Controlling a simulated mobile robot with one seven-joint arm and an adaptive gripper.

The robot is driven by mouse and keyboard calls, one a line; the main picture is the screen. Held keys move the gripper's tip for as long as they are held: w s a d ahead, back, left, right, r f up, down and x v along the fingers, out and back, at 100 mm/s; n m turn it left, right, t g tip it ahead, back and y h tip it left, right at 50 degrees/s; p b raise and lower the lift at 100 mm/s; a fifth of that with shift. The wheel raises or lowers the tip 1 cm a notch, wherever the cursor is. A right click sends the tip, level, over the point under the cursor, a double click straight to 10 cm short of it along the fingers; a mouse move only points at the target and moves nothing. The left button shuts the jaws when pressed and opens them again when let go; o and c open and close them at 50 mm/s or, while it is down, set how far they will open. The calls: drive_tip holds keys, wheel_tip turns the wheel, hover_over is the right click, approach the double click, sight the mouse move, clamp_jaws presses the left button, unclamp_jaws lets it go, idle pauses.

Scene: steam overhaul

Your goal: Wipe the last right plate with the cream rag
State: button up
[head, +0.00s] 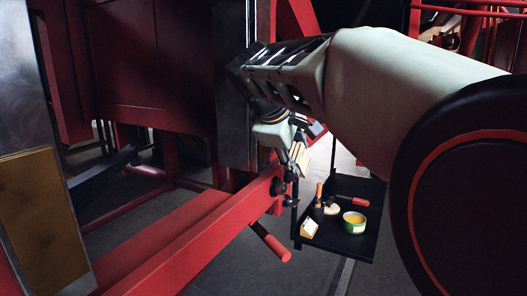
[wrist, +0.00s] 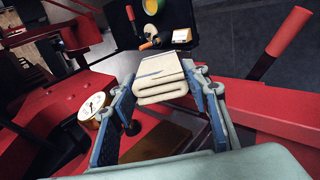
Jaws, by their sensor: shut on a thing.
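My gripper (head: 289,143) is shut on the cream rag (head: 299,157), a folded pad hanging below the fingers. In the wrist view the rag (wrist: 163,80) sits between both fingers of my gripper (wrist: 168,92), its folded layers facing the camera. A tall grey metal plate (head: 234,85) stands upright just left of my gripper. Another grey plate (head: 22,90) with a brass-coloured lower part (head: 32,205) stands at the far left. I cannot tell which one is the last right plate, or whether the rag touches anything.
A red beam (head: 190,240) with a red handle (head: 270,243) runs below my gripper. A round gauge (wrist: 92,106) is left of the fingers.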

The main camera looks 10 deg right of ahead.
sight(267, 149)
drive_tip(key=shift+w+a+p, duration=0.25)
drive_tip(key=shift+w+a, duration=0.3)
drive_tip(key=shift+a, duration=0.25)
drive_tip(key=shift+w+a+p, duration=0.3)
drive_tip(key=shift+w+a, duration=0.2)
drive_tip(key=shift+a, duration=0.25)
drive_tip(key=shift+w+a+p, duration=0.25)
drive_tip(key=shift+w+a, duration=0.3)
drive_tip(key=shift+a, duration=0.25)
drive_tip(key=shift+w+a+p, duration=0.55)
drive_tip(key=shift+a, duration=0.2)
wheel_tip(267, 149, up, 4)
drive_tip(key=p, duration=0.4)
drive_tip(key=shift+r, duration=0.1)
drive_tip(key=shift+f+b, duration=1.7)
drive_tip(key=shift+f, duration=0.45)
drive_tip(key=shift+s+d+b, duration=0.3)
drive_tip(key=shift+s+d, duration=0.3)
drive_tip(key=shift+d, duration=0.2)
drive_tip(key=shift+s+d+b, duration=0.25)
drive_tip(key=shift+s+d, duration=0.3)
drive_tip(key=shift+d, duration=0.3)
drive_tip(key=shift+s+d+b, duration=0.3)
drive_tip(key=shift+s+d, duration=0.3)
drive_tip(key=shift+d, duration=0.2)
drive_tip(key=shift+d, duration=0.1)
